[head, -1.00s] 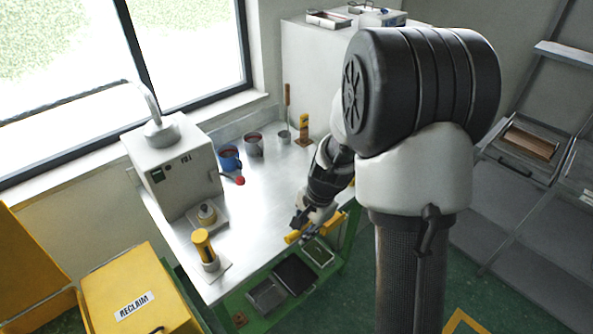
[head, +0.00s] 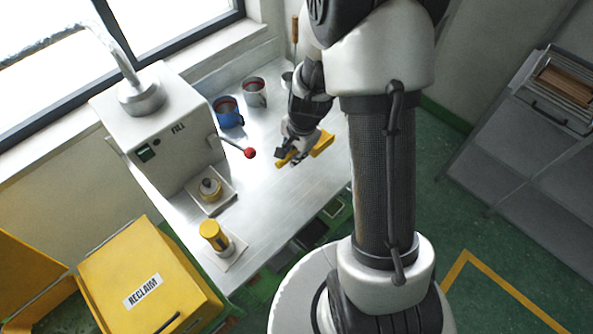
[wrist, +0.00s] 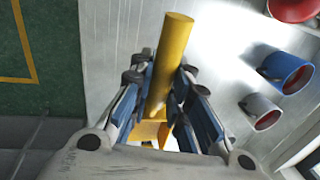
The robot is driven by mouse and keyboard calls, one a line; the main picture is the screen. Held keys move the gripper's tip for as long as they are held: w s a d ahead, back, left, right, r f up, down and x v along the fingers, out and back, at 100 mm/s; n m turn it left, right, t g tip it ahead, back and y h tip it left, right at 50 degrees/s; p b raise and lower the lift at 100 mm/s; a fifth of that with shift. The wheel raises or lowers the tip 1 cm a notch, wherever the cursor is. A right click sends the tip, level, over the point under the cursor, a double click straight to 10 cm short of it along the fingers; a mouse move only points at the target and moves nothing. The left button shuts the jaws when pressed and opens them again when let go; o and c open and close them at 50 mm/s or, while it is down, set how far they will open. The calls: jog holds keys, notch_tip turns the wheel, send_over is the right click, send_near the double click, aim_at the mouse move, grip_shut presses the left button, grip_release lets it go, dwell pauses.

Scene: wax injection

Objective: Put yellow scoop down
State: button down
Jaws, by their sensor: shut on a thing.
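The yellow scoop (head: 322,144) is in my gripper (head: 291,153), over the right part of the metal table (head: 262,205) in the head view. In the wrist view its round yellow handle (wrist: 176,42) runs up between the blue-padded fingers of my gripper (wrist: 160,82), which are shut on it. Its wider yellow end lies lower, partly hidden by the fingers. I cannot tell whether the scoop touches the table or hangs just above it.
A blue mug (head: 228,113) and a grey mug (head: 253,94) stand left of and behind my gripper. The fill machine (head: 165,125) with its red-knobbed lever (head: 250,153) is at left. A yellow cylinder (head: 213,236) stands near the front. The table's middle is clear.

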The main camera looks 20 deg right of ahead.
notch_tip(320, 180, down, 13)
jog(key=b, duration=0.7)
jog(key=shift+w+f, duration=0.1)
jog(key=shift+b, duration=0.3)
jog(key=shift+f, duration=0.25)
jog(key=c, duration=1.5)
grip_release()
jog(key=shift+r, duration=0.1)
jog(key=shift+r, duration=0.1)
